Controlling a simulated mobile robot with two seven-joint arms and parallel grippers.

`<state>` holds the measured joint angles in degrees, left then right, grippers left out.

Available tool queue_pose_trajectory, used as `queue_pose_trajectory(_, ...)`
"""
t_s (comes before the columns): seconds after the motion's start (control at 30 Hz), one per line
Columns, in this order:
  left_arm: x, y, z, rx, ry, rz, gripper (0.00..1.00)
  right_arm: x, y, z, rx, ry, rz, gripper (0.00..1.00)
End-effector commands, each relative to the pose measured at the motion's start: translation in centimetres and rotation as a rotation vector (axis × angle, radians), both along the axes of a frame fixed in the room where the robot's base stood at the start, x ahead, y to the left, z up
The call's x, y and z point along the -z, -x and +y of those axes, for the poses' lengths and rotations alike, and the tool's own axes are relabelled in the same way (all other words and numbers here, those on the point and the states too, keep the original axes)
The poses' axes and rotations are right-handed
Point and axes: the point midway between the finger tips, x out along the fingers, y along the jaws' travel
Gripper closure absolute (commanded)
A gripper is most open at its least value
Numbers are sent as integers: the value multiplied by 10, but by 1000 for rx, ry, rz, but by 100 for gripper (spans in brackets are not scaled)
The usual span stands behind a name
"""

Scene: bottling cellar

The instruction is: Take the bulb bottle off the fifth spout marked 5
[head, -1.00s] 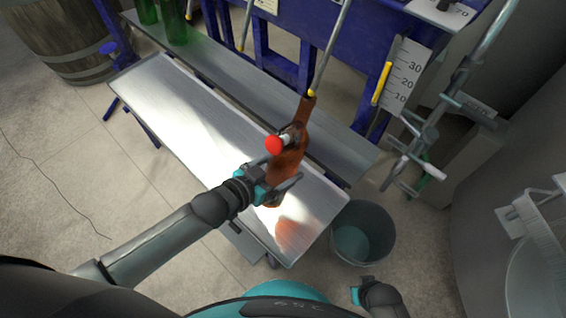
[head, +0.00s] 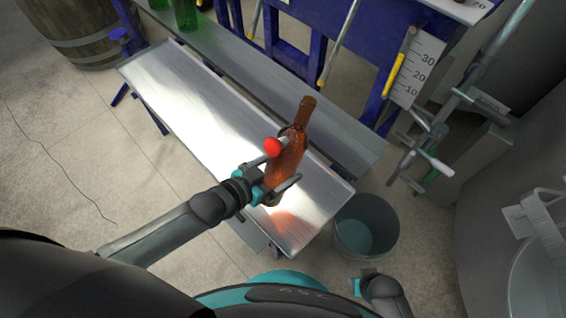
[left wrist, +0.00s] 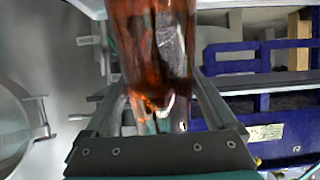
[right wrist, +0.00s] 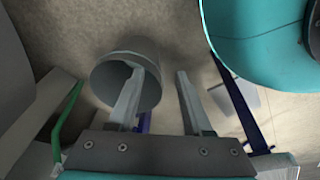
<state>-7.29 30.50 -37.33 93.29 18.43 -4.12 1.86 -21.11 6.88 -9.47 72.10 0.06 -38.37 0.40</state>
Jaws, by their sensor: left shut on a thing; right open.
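The amber bottle (head: 287,168) is held tilted in my left gripper (head: 284,172), above the metal tray. A red ball on a short pale stem sits at its side. The bottle's neck points up toward a yellow-tipped spout (head: 322,81), and a gap shows between neck and tip. In the left wrist view the bottle (left wrist: 152,45) fills the space between the fingers; its neck is out of view. I cannot read a 5 on the spout. My right gripper (right wrist: 160,95) is open and empty; it shows small in the head view (head: 366,277).
The sloping metal tray (head: 190,110) lies under the bottle, with a grey shelf (head: 345,140) behind it. Green bottles (head: 185,15) stand at the back left. A bucket (head: 366,225) is on the floor at right. A blue frame and marked scale board (head: 420,70) stand behind.

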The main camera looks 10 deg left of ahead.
Motion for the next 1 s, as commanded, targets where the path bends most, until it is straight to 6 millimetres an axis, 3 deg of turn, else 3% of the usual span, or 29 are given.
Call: queue_pose_trajectory(1.0, -15, 25, 19, -1, 8, -12, 100, 23, 36, -27, -2, 25, 4, 50)
